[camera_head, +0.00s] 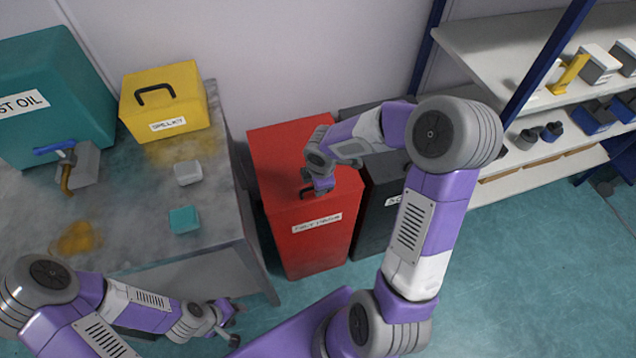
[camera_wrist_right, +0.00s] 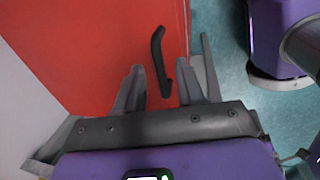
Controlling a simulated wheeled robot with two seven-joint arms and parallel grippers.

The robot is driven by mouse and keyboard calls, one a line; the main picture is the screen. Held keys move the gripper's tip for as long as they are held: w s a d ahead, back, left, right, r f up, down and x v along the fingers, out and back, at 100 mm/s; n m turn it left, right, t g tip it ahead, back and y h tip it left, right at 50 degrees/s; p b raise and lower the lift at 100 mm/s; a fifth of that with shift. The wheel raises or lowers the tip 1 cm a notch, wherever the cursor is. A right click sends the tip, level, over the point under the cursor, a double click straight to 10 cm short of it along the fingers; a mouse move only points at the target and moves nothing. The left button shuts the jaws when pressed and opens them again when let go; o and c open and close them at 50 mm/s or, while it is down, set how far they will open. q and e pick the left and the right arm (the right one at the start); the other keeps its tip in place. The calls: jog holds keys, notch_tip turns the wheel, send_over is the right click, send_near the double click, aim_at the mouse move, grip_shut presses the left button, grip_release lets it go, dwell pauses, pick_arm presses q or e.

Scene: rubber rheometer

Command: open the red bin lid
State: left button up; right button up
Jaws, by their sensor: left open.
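The red bin (camera_head: 310,250) stands on the floor at the centre, with its lid (camera_head: 275,145) shut and a white label on its front. A black handle (camera_wrist_right: 158,55) is on the lid and shows well in the right wrist view. My right gripper (camera_head: 312,190) is over the front of the lid and hides most of the handle in the head view. In the right wrist view its fingers (camera_wrist_right: 168,78) are apart, with the handle's near end between them. My left gripper (camera_head: 236,325) is open and empty, low in front of the workbench.
A dark bin (camera_head: 375,215) stands right beside the red bin. The workbench (camera_head: 130,220) at left carries a yellow spill-kit box (camera_head: 165,98), a teal oil container (camera_head: 50,125) and small blocks. A shelf (camera_head: 480,45) stands at right.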

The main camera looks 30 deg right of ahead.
jog(key=shift+c, duration=0.3)
grip_shut()
